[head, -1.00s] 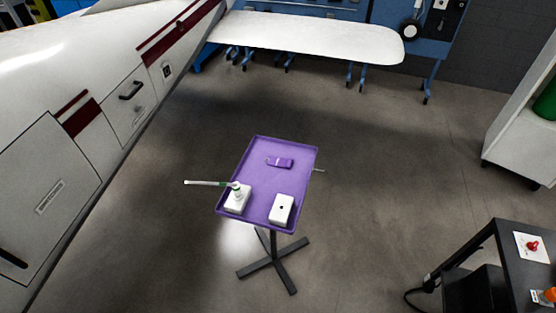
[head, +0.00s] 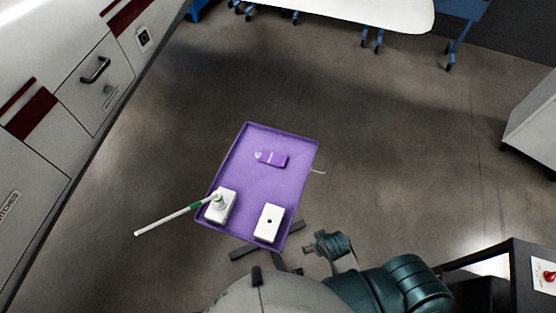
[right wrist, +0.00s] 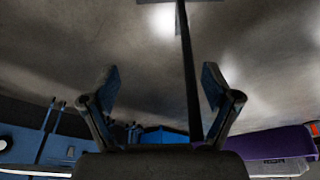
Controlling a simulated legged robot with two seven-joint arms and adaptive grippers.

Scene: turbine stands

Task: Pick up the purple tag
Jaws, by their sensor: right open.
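The purple tag (head: 273,159) lies flat on the far half of the purple tray (head: 262,185), with a small pale ring at its left end. My right arm comes in at the bottom of the head view, its end (head: 328,243) to the right of and nearer than the tray's near edge, apart from the tag. In the right wrist view my right gripper (right wrist: 158,92) has its two fingers spread, with nothing between them but a view of the floor and stand. The tag cannot be made out there. My left gripper is out of view.
On the tray's near half stand a white block with a long white rod (head: 170,217) sticking out left, and a white block with a dark hole (head: 269,222). A white panelled body (head: 60,90) is at left. A dark table (head: 530,262) is at lower right.

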